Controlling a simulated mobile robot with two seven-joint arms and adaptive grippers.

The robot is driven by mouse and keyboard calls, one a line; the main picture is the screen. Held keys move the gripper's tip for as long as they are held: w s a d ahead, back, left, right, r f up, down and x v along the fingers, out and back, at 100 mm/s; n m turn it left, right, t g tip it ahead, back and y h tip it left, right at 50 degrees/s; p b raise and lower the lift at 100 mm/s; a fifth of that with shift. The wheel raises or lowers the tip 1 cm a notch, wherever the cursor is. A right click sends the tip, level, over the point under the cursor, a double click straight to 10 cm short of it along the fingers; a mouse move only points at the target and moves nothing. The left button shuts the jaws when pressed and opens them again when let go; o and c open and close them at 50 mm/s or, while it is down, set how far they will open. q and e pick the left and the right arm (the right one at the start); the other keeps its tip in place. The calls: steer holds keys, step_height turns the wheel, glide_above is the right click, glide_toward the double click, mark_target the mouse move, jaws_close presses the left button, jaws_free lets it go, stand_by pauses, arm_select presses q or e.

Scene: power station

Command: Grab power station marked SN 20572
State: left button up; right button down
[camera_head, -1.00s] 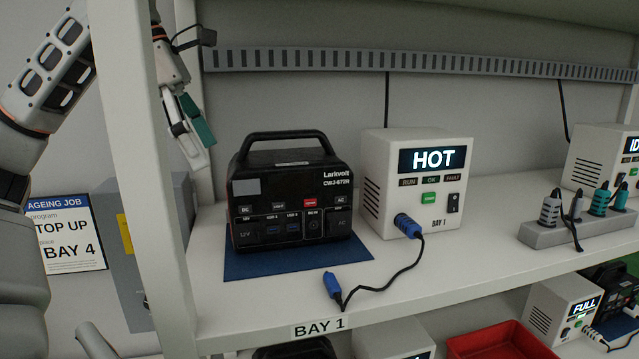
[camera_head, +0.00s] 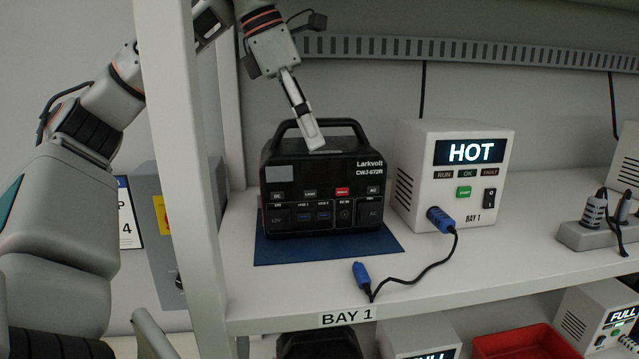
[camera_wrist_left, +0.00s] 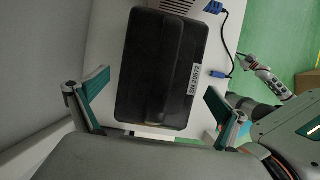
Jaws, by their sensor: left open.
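The black power station (camera_head: 325,185), marked Larkvolt CWJ-672R, stands upright on a blue mat (camera_head: 272,250) in Bay 1. In the left wrist view its top (camera_wrist_left: 140,65) and long carry handle (camera_wrist_left: 165,70) lie below the gripper. A white label (camera_wrist_left: 194,78) there seems to read SN 20572.
A white charger (camera_head: 455,180) showing HOT stands right of the station. Its blue-plugged cable (camera_head: 425,270) lies loose on the shelf in front. A white shelf post (camera_head: 180,170) stands left, in front of my left arm. A power strip (camera_head: 600,235) is farther right.

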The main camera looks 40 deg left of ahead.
arm_select(q)
steer(key=shift+w+d+f, duration=0.3)
steer(key=shift+w+f, duration=0.05)
steer(key=shift+f, duration=0.15)
steer(key=shift+w+d+f, duration=0.25)
steer(key=shift+w+f, duration=0.1)
steer(key=shift+f, duration=0.55)
steer(key=c, duration=1.6)
steer(key=shift+w+r, duration=0.1)
steer(key=shift+r, duration=0.1)
steer(key=c, duration=0.3)
